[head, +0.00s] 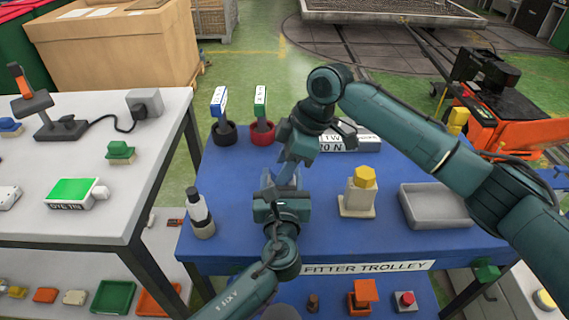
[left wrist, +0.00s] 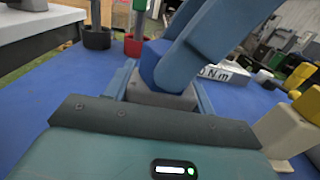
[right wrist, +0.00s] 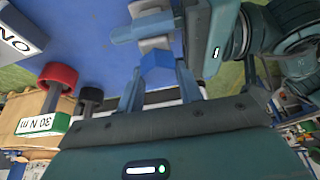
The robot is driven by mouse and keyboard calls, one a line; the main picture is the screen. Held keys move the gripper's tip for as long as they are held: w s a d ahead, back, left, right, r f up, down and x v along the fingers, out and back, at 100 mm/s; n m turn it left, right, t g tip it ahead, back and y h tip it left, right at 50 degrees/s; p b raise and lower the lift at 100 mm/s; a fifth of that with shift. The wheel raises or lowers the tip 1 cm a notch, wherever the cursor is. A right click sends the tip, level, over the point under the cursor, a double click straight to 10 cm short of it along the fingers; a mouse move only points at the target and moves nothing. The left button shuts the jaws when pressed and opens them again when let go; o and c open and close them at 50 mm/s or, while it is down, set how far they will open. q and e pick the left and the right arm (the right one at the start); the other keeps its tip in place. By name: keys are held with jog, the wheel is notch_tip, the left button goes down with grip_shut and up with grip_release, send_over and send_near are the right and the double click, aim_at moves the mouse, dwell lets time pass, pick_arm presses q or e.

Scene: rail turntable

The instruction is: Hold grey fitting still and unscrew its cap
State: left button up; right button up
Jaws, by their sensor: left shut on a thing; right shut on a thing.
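The grey fitting (left wrist: 165,97) is between the fingers of my left gripper (left wrist: 162,98), low over the blue trolley top. It also shows in the right wrist view (right wrist: 153,43). Its blue cap (right wrist: 157,64) faces my right gripper (right wrist: 158,72), which is shut on it from above. The cap shows partly in the left wrist view (left wrist: 154,62), beside the right fingers. In the head view the two grippers meet near the trolley's middle and mostly hide the fitting and cap. I cannot tell whether the fitting touches the trolley top.
A cream block with a yellow cap (head: 364,178) stands right of the grippers, with a grey tray (head: 437,222) beyond it. Black (head: 224,134) and red (head: 262,135) cups holding labelled tools stand behind. Bare blue top lies between.

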jog(key=shift+f, duration=0.1)
jog(key=n+g, duration=0.1)
jog(key=n, duration=0.2)
jog(key=n+g, duration=0.1)
jog(key=n, duration=0.2)
jog(key=shift+w+h, duration=0.15)
jog(key=shift+h, duration=0.25)
jog(key=o, duration=1.1)
jog(key=shift+o, duration=0.4)
jog(key=shift+r, duration=2.1)
